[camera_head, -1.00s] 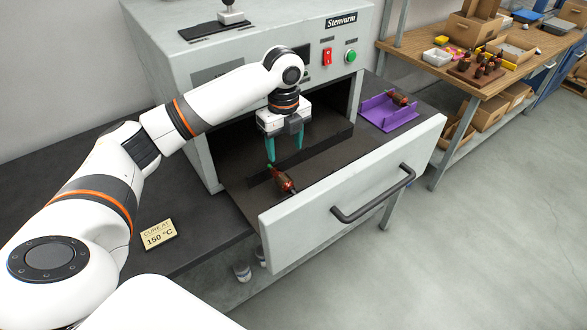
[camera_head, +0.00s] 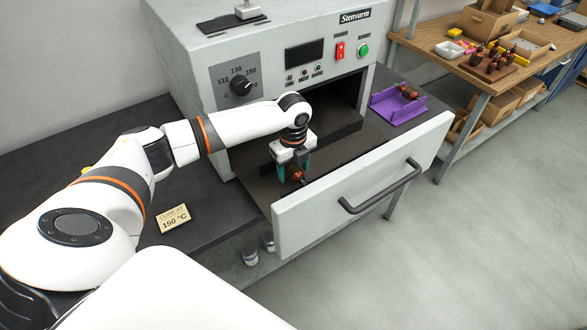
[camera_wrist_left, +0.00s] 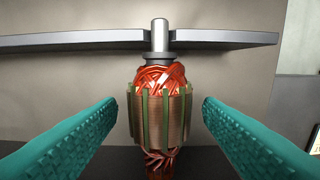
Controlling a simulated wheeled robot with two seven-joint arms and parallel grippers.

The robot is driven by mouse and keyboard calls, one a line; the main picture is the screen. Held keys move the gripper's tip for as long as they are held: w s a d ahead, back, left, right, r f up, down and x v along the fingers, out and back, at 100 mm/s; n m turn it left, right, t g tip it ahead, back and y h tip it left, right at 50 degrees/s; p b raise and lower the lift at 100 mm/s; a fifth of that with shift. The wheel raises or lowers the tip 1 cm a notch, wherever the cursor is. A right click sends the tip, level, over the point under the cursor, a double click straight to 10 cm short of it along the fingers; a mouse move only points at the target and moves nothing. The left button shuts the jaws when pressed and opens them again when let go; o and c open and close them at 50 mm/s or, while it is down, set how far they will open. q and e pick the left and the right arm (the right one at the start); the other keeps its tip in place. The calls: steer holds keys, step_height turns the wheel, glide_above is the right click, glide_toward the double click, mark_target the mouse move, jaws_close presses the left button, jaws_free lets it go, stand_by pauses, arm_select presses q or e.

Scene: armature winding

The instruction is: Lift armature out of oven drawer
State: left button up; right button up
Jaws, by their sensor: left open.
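The armature (camera_head: 297,175) lies in the open oven drawer (camera_head: 345,197), close behind the drawer front. In the left wrist view the armature (camera_wrist_left: 160,105) shows its copper-coloured core with green strips, red windings and a steel shaft end at a grey notched rail (camera_wrist_left: 90,41). My left gripper (camera_head: 292,170) points down into the drawer over the armature. Its teal fingers (camera_wrist_left: 158,118) are open, one on each side of the core, with a gap on both sides. The armature's lower end is cut off in the wrist view. My right gripper is not seen.
A purple tray (camera_head: 385,112) with another armature (camera_head: 407,91) sits right of the oven. A yellow card (camera_head: 172,218) lies on the dark bench. A wooden table (camera_head: 455,68) with boxes stands at the right.

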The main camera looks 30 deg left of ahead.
arm_select(q)
steer(key=c, duration=1.2)
steer(key=shift+r, duration=0.15)
